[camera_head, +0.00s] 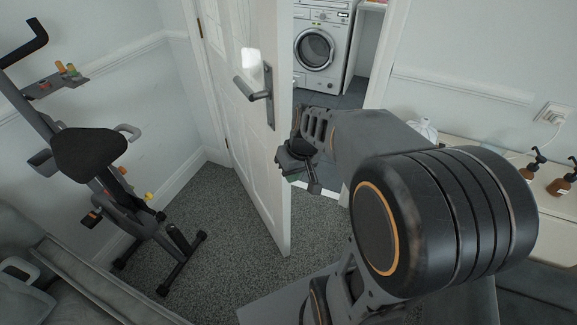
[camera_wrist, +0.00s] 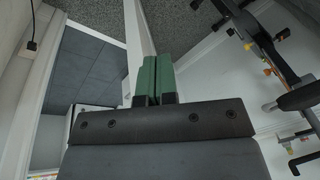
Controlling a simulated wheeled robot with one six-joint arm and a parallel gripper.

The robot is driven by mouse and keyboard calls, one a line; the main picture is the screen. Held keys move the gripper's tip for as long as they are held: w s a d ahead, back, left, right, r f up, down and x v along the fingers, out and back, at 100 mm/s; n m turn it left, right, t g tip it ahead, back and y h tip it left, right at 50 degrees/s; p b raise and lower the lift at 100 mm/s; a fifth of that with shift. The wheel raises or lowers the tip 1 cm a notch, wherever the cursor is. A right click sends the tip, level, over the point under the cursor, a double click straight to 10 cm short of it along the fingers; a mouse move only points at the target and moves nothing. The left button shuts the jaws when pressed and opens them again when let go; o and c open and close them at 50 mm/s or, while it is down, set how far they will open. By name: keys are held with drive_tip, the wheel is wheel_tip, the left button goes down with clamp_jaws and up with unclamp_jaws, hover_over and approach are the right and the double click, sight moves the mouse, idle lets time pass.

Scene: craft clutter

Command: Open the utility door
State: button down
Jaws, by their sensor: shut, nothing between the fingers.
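The white utility door (camera_head: 242,110) stands partly open, swung toward the left into the carpeted room. Its dark lever handle (camera_head: 254,93) shows on the left-hand face. Through the doorway a washing machine shows. My gripper (camera_head: 302,179) is at the right of the door's free edge, near the doorway, below handle height. In the wrist view the green fingertips of my gripper (camera_wrist: 155,76) are together and empty. The door's edge (camera_wrist: 139,32) runs just beyond them there. I cannot tell whether the fingers touch the door.
An exercise bike (camera_head: 90,155) stands left of the door. A grey sofa (camera_head: 75,285) is at the lower left. A washing machine (camera_head: 318,48) stands in the utility room. A white counter (camera_head: 480,157) with brown pump bottles is at the right. Carpet (camera_head: 215,220) left of the door is clear.

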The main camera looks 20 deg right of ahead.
drive_tip(key=w+d+f+n+t+y+p, duration=0.15)
drive_tip(key=w+d+f, duration=0.3)
drive_tip(key=d, duration=0.45)
drive_tip(key=w+d+f+t+y+p, duration=0.1)
drive_tip(key=w+d+f+y+p, duration=0.2)
drive_tip(key=w+d, duration=0.4)
drive_tip(key=s+a+x, duration=0.1)
drive_tip(key=s+x, duration=0.1)
drive_tip(key=x, duration=0.9)
drive_tip(key=shift+s+a, duration=0.15)
drive_tip(key=shift+a, duration=0.1)
drive_tip(key=shift+f, duration=0.1)
